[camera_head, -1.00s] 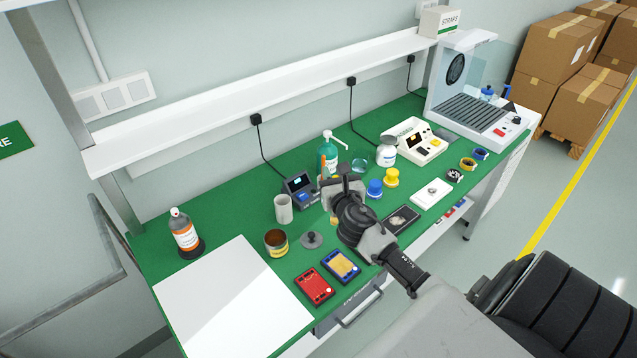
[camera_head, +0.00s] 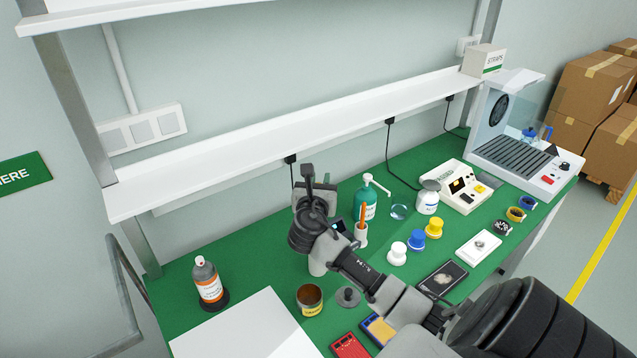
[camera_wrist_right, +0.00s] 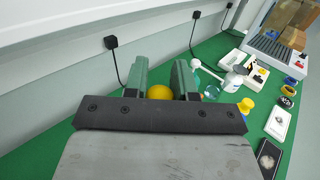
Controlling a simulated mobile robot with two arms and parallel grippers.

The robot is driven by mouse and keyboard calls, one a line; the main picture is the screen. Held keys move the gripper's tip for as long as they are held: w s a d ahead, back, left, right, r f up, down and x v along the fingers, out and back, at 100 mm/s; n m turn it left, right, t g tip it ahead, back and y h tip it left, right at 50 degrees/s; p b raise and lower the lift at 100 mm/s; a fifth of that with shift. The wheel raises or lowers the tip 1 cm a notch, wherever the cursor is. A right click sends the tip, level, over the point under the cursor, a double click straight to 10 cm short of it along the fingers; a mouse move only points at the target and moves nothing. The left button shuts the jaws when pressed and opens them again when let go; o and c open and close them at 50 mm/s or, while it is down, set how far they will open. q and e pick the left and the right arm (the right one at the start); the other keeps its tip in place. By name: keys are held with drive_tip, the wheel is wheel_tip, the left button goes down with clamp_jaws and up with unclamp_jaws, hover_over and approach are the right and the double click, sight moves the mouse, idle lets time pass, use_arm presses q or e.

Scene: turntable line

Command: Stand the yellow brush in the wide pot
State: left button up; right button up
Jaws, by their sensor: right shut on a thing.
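My right gripper (camera_head: 317,188) is raised above the bench near the shelf's front edge. In the wrist view its two fingers (camera_wrist_right: 160,80) are shut on a rounded yellow thing, which I take to be the yellow brush (camera_wrist_right: 160,92); only its end shows. In the head view the brush is hidden behind my gripper and arm. A pale grey open pot, likely the wide pot (camera_head: 317,268), stands on the green bench below my gripper, mostly covered by my arm. A narrower white holder (camera_head: 361,239) with an orange-handled tool stands to its right. My left gripper is not in view.
A brown-filled tin (camera_head: 310,301) and a grey lidded disc (camera_head: 348,297) stand in front of the pot. The white shelf (camera_head: 240,155) runs close behind my gripper.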

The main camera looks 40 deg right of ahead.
wheel_tip(320, 180, down, 11)
drive_tip(key=b, duration=0.8)
drive_tip(key=shift+w+f, duration=0.15)
drive_tip(key=shift+f, duration=0.05)
idle(0.3)
drive_tip(key=o, duration=1)
drive_tip(key=b+v, duration=0.2)
drive_tip(key=v, duration=0.9)
drive_tip(key=shift+w, duration=0.1)
